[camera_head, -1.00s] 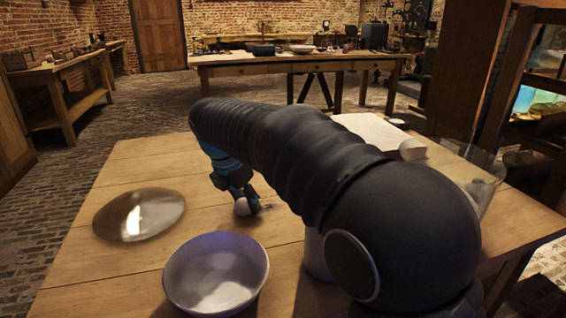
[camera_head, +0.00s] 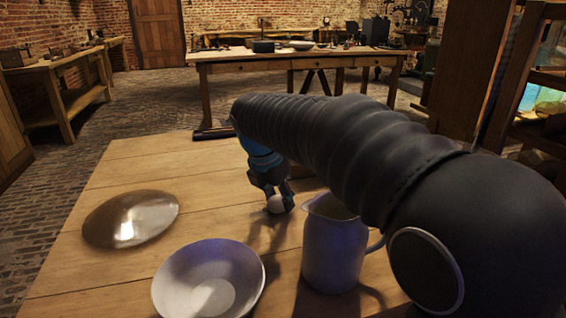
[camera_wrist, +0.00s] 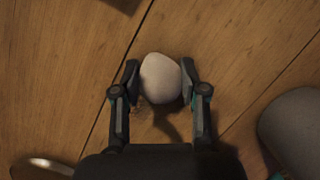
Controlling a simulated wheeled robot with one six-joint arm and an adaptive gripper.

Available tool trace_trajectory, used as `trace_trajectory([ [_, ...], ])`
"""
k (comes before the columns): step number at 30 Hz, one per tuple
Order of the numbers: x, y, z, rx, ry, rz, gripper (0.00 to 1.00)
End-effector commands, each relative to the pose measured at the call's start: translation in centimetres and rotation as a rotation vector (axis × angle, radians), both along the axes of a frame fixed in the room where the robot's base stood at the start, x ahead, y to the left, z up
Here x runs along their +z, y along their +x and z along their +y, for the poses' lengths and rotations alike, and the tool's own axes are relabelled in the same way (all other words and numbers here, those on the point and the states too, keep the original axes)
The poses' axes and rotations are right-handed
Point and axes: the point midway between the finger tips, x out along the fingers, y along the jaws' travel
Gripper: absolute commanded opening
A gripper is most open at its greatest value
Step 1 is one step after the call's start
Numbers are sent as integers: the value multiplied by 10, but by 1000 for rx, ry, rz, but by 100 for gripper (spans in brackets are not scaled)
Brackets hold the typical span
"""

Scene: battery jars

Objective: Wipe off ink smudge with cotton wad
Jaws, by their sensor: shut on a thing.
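My gripper (camera_head: 275,201) is shut on a white, rounded cotton wad (camera_head: 275,205), low over the wooden table right of its middle. In the wrist view the wad (camera_wrist: 160,78) sits between the two fingertips (camera_wrist: 160,82). I cannot tell whether it touches the wood. Faint dark specks (camera_wrist: 139,105) show on the wood just below the wad in the wrist view; I cannot tell if they are the ink smudge. A shadow darkens the wood beside them.
A pale jug (camera_head: 335,243) stands close to the right of my gripper. A white bowl (camera_head: 210,281) is at the front and a shiny round dish (camera_head: 131,218) at the left. A dark flat object (camera_head: 213,133) lies at the far edge. The table's middle left is clear.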

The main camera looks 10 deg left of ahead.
Motion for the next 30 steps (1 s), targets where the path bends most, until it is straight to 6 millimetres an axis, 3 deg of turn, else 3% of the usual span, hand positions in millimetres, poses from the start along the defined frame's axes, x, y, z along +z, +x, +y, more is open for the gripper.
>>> trace_trajectory([
  [2, -1, 0, -7, -1, -1, 0, 15],
  [6, 23, 2, -7, -4, 1, -2, 15],
  [22, 69, 5, -13, -15, 1, -1, 15],
  [30, 81, 5, -15, -18, 0, 0, 15],
])
